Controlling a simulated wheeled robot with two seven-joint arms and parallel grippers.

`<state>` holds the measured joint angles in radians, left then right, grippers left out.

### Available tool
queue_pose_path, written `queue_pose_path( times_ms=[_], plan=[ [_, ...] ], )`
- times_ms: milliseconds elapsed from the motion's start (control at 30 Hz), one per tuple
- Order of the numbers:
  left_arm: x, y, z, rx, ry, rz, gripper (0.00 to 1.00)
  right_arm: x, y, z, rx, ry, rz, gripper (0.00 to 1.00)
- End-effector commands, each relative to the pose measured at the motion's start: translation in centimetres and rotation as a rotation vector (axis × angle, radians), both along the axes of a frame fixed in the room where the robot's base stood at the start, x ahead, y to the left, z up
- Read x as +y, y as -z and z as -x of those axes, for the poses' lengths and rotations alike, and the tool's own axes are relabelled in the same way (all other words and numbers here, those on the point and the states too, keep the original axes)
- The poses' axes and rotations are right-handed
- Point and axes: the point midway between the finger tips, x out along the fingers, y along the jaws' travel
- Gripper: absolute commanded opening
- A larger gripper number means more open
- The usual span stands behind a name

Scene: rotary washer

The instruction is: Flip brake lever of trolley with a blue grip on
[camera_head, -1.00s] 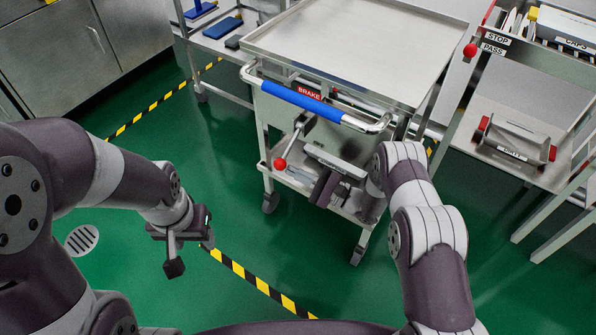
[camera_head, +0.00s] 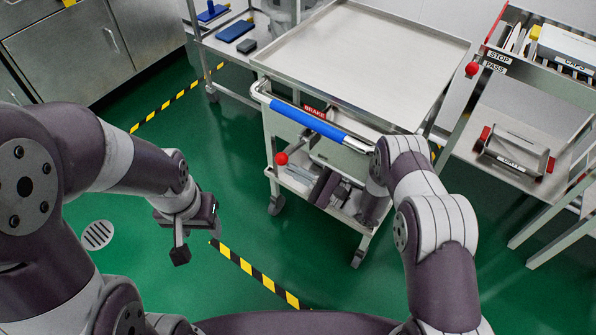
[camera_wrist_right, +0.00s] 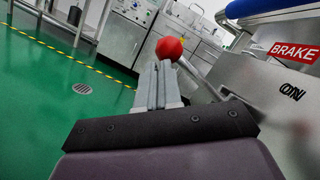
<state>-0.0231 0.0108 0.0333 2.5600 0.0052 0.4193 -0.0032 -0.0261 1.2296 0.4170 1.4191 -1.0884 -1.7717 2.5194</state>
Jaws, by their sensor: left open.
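The trolley (camera_head: 352,60) has a blue grip (camera_head: 309,122) and a red BRAKE label (camera_head: 315,111). Its brake lever ends in a red knob (camera_head: 281,158), which sticks out from the front panel below the grip. In the right wrist view the red knob (camera_wrist_right: 169,48) is at the tips of my right gripper (camera_wrist_right: 161,68). Its fingers look shut together, with the knob beyond them rather than between them; contact cannot be told. My left gripper (camera_head: 197,237) is open and empty over the floor, left of the trolley.
A side table with blue items (camera_head: 236,30) stands behind left. Cabinets (camera_head: 70,45) line the left. Green floor is free in front.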

Motion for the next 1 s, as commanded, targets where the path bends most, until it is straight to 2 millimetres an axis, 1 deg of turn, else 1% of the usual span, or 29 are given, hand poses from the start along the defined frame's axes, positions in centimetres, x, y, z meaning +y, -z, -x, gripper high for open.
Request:
queue_pose_path(
  times_ms=[33,100,400,633,1000],
  plan=[
    [0.0,-0.8,0.0,0.000,0.000,0.000,0.54,0.2,-0.9,0.1,-0.002,-0.007,0.000,0.00],
    [0.0,-1.2,0.0,0.000,0.000,0.000,0.54,0.2,-1.6,0.1,-0.002,-0.008,0.000,0.00],
    [0.0,-2.5,0.0,0.000,0.000,0.000,0.54,0.0,-3.5,-0.2,-0.004,-0.011,0.000,0.00],
    [0.0,-2.9,0.0,0.000,0.000,0.000,0.54,-0.2,-4.2,-0.4,-0.003,-0.010,-0.001,0.00],
    [0.0,-3.0,0.0,0.000,0.000,0.000,0.54,-0.3,-4.5,-0.7,-0.007,-0.006,-0.003,0.00]
  ],
)
